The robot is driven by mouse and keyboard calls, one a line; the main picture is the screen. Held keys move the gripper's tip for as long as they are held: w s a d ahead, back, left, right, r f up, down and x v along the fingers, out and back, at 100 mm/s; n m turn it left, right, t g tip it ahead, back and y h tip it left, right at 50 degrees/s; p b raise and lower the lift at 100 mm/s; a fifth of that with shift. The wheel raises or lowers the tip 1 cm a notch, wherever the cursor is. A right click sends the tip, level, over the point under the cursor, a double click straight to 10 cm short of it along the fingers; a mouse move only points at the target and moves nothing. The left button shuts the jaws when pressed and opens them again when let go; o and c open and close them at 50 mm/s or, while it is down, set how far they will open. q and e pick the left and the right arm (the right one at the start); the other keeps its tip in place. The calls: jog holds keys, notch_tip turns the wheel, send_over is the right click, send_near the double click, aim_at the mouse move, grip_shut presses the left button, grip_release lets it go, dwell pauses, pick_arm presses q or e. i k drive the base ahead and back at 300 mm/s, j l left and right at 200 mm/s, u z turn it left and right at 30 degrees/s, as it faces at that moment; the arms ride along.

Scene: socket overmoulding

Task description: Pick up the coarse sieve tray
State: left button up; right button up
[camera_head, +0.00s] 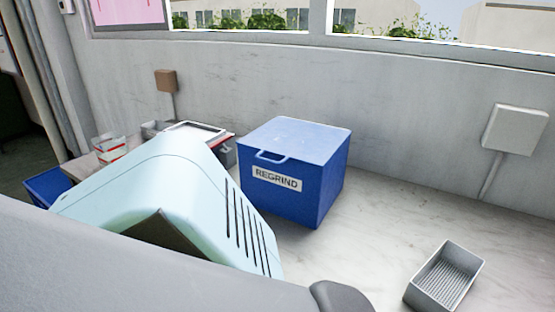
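A small grey rectangular tray (418,293) with raised walls and a ribbed or slotted floor sits on the pale worktop at the lower right. It looks empty. It may be the coarse sieve tray, but I cannot tell for sure, as no label shows on it. Neither of my grippers is in view, so nothing shows any gripper touching the tray.
A blue lidded box labelled REGRIND (304,205) stands mid-worktop. A pale teal vented machine (180,180) fills the left foreground, with a blue bin (45,187) beyond it. A white wall box (515,130) hangs at right. The worktop (375,220) between box and tray is clear.

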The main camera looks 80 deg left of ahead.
aim_at(149, 131)
jog(key=u, duration=3.25)
